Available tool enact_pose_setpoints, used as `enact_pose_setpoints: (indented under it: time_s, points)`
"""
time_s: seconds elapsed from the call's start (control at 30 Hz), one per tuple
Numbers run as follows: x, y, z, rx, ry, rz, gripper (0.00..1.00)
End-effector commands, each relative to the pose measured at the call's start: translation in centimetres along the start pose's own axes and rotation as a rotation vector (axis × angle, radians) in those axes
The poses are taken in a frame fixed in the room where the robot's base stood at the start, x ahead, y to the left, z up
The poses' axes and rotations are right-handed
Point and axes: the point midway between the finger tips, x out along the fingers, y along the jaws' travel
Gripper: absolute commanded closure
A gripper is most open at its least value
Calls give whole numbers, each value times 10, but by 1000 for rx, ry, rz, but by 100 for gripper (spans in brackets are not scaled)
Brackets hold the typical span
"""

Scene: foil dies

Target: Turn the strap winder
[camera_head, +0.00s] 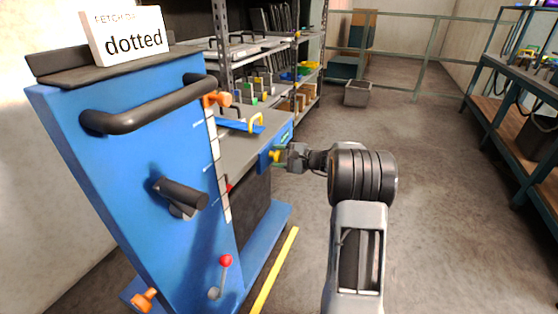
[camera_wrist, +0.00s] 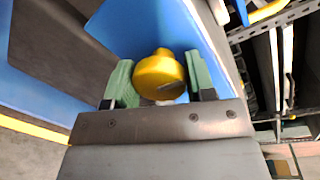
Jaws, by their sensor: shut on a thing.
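The strap winder appears to be the yellow round knob (camera_wrist: 160,76) on the blue side of the cart, with a dark slot across its face. My gripper (camera_wrist: 160,84) has its green-padded fingers on either side of this knob and is shut on it. In the head view my gripper (camera_head: 281,157) reaches in from the right to the far end of the blue cart (camera_head: 130,170). There the knob is small and mostly hidden by the fingers.
The cart's near face carries a black handle bar (camera_head: 150,106), a dark crank grip (camera_head: 181,193) and a red-tipped lever (camera_head: 222,275). A sign (camera_head: 127,36) reading "dotted" stands on top. Shelving (camera_head: 308,85) stands behind, a workbench (camera_head: 520,95) at right.

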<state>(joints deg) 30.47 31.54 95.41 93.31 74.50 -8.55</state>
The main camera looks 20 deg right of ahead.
Motion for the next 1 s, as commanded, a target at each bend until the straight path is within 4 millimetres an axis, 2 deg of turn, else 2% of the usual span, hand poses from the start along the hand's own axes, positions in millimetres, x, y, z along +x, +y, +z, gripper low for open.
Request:
enact_pose_setpoints:
  time_s: [0.6,0.63,0.87,1.0]
  points:
    - [0,3,-1,-30,4,4,74]
    - [0,3,-1,-29,4,4,47]
    - [0,1,0,-30,4,2,26]
    - [0,1,0,-30,4,1,26]
